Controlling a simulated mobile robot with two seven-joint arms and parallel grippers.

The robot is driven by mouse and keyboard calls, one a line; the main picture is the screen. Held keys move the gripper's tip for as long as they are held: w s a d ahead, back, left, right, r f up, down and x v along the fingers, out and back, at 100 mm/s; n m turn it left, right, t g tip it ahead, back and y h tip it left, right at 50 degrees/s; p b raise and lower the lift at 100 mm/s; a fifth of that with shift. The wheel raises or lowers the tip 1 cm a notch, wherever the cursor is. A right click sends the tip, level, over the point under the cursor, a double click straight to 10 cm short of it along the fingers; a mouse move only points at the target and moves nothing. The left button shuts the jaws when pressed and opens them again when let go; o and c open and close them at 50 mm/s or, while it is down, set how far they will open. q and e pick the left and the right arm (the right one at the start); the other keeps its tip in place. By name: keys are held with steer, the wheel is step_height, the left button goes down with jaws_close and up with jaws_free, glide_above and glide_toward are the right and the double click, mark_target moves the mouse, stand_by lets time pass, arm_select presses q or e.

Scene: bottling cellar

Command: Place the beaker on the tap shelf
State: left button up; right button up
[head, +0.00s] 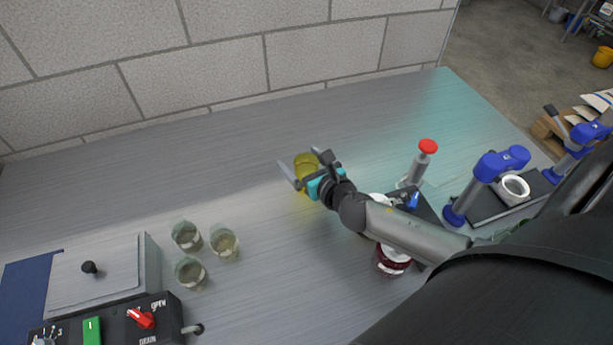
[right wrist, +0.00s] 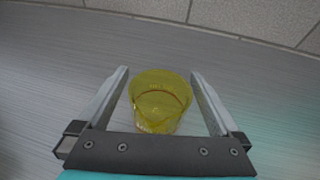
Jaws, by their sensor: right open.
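A yellow see-through beaker (head: 304,168) stands on the grey metal bench, near the middle of the head view. My right gripper (head: 303,172) is at the beaker with its fingers open. In the right wrist view the beaker (right wrist: 160,100) sits between the two fingers of the gripper (right wrist: 160,92), with a gap on each side. In the head view part of the beaker is hidden by the gripper. I cannot make out a tap shelf in these frames. My left gripper does not show.
Three glasses with cloudy liquid (head: 224,242) stand at the left, near a lidded grey box (head: 110,272) and a control panel (head: 160,318). A red-topped tool (head: 427,147) and blue-handled devices (head: 500,163) stand at the right. A dark red jar (head: 392,262) is partly under my arm.

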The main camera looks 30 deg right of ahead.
steer(key=shift+w+f, duration=0.1)
steer(key=shift+w, duration=0.25)
steer(key=c, duration=1.5)
